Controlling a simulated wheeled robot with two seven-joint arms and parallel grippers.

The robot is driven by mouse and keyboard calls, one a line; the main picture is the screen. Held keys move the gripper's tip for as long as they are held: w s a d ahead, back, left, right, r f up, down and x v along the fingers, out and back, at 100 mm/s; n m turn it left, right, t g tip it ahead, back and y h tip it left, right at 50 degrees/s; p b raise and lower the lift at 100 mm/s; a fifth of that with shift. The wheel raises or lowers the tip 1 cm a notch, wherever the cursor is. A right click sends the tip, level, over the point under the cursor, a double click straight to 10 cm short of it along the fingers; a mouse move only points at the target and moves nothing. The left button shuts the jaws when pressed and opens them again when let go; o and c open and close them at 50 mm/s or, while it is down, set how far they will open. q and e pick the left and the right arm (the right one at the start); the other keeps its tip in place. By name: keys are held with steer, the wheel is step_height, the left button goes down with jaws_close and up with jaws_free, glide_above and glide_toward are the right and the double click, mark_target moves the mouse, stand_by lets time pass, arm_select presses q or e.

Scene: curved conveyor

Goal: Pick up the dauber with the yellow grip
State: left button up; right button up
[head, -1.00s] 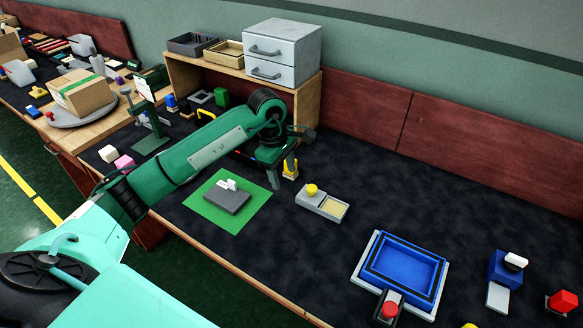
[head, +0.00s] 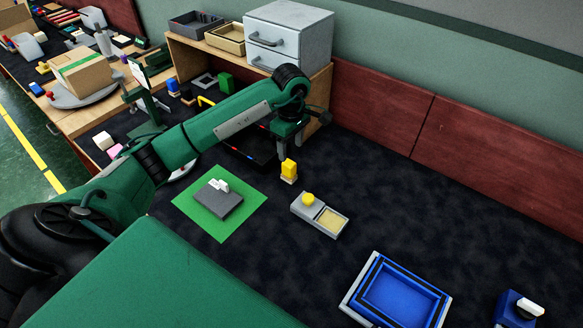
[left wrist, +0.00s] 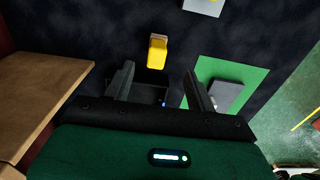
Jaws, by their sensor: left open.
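The dauber with the yellow grip (head: 289,168) stands upright on the dark mat, a yellow block on a pale base. It also shows in the left wrist view (left wrist: 158,50), just beyond my fingertips. My left gripper (head: 292,148) is open and empty, behind and above the dauber and apart from it. In the left wrist view my two spread fingers (left wrist: 160,82) have the dauber roughly centred ahead of their gap. My right gripper is not in view.
A grey tray (head: 333,221) with a yellow knob and pale pad lies to the dauber's right. A green sheet (head: 231,228) bearing a grey block lies to the left. A blue tray (head: 405,295) is nearer the front. A wooden shelf (head: 319,92) stands behind.

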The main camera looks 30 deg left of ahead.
mark_target(290, 164)
arm_select(q)
step_height(290, 164, down, 5)
steer(key=shift+w+r, duration=0.1)
steer(key=shift+f, duration=0.5)
steer(key=shift+a+f+p, duration=0.3)
steer(key=shift+f+p, duration=0.4)
steer(key=shift+f, duration=0.25)
step_height(290, 164, down, 3)
steer(key=shift+w+a, duration=0.15)
steer(key=c, duration=1.1)
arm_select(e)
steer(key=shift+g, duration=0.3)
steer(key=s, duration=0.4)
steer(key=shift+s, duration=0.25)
